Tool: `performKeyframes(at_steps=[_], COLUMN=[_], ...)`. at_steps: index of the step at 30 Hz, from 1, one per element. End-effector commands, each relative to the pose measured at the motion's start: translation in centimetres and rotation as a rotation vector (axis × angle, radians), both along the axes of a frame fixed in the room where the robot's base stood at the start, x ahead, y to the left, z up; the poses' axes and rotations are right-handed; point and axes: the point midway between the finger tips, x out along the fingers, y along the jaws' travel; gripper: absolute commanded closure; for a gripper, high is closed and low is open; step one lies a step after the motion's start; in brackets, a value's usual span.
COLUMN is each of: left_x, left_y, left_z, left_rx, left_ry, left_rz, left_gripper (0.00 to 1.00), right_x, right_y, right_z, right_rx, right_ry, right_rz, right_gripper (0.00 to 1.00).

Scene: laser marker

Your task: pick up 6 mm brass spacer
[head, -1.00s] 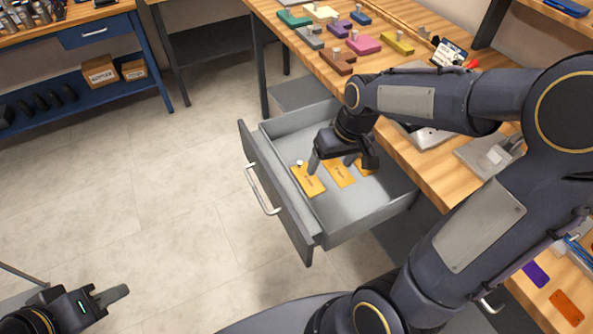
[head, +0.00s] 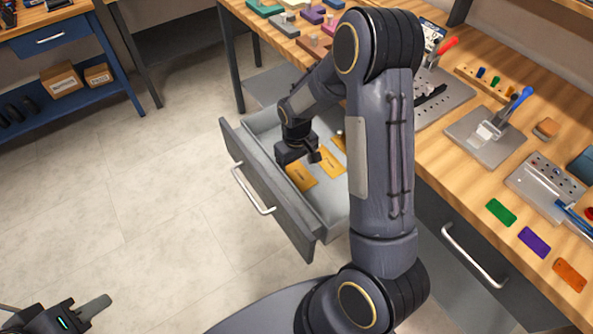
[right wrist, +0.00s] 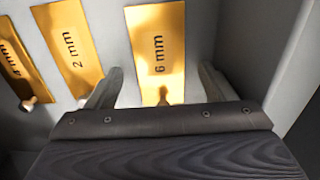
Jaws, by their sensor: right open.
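The 6 mm brass spacer (right wrist: 157,45) is a flat yellow plate marked "6 mm" with a small knob at its near end. It lies in the open drawer (head: 266,125), nearest the drawer front; in the head view it is the leftmost plate (head: 301,177). My right gripper (right wrist: 162,84) is open, its fingers either side of the knob end in the wrist picture. In the head view the right gripper (head: 299,157) is low over that plate. Contact cannot be told. My left gripper (head: 93,309) is at the lower left, away from the drawer, only one finger clear.
The 2 mm plate (right wrist: 70,45) lies beside it, and another brass plate (right wrist: 15,60) lies further left. The drawer wall (right wrist: 270,45) is close on the right. The wooden bench (head: 440,155) holds fixtures and coloured plates. Floor left of the drawer is clear.

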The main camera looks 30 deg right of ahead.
Motion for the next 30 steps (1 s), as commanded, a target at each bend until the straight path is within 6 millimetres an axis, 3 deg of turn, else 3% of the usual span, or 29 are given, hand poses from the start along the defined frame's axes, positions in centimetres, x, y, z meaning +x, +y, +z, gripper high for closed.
performKeyframes(at_steps=[9,23,30], left_x=[0.00,0.01,0.00], left_y=[0.00,0.00,0.01], left_z=[-0.02,-0.02,0.01], left_rx=[0.000,0.000,0.000], left_ry=[0.000,0.000,0.000], left_rz=[0.000,0.000,0.000], left_gripper=[0.67,0.67,0.67], right_x=[-0.01,-0.02,0.04], right_y=[0.00,0.01,0.01], right_z=[-0.67,-0.64,-0.40], right_rx=[0.001,0.001,0.001], right_ry=[-0.001,-0.001,-0.003], right_rz=[-0.001,-0.001,-0.001], right_gripper=[0.24,0.83,0.83])
